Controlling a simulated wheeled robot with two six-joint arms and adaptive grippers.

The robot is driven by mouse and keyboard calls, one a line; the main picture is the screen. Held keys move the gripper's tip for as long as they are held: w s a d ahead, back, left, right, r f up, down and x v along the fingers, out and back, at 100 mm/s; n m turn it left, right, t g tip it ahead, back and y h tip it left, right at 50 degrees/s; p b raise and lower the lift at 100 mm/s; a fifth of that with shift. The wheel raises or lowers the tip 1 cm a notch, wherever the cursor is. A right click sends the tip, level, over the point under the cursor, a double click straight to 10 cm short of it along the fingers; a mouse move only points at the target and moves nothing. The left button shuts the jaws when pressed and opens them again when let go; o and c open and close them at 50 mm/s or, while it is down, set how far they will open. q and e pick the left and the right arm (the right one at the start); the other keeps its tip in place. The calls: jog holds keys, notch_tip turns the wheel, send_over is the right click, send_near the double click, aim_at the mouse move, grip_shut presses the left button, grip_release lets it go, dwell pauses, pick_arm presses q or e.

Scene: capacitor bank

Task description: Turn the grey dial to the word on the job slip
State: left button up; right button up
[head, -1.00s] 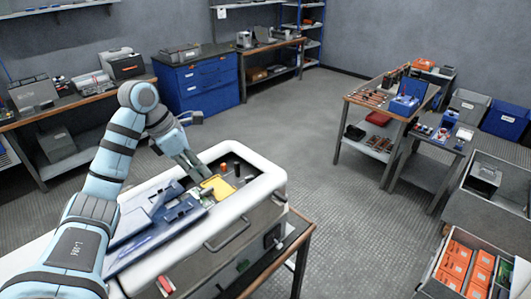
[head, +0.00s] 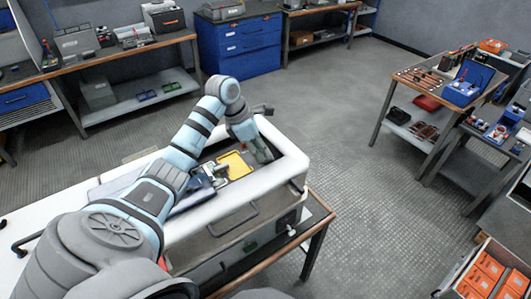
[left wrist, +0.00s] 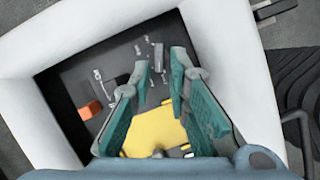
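My left gripper (head: 262,150) reaches down into the open recess of a white-rimmed case on a bench. In the left wrist view its two teal-padded fingers (left wrist: 161,75) are apart, with nothing held between them. A yellow plate (head: 235,165) lies in the recess, close to the gripper; it also shows between and below the fingers in the left wrist view (left wrist: 155,132). Small grey fittings (left wrist: 157,50) stand on the dark panel beyond the fingertips; I cannot tell whether one is the grey dial. I cannot make out a job slip or any readable word. My right gripper is not in view.
The white rim (head: 285,140) surrounds the recess. An orange block (left wrist: 90,110) sits inside at the left in the left wrist view. Blue cabinet (head: 240,45) and workbenches stand behind, and a tool table (head: 450,92) at right. Open floor lies between.

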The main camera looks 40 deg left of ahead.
pick_arm(q)
jog(key=x, duration=0.3)
jog(key=shift+w+r, duration=0.1)
jog(key=shift+w, duration=0.15)
jog(key=shift+s+r, duration=0.15)
jog(key=shift+s, duration=0.1)
grip_shut()
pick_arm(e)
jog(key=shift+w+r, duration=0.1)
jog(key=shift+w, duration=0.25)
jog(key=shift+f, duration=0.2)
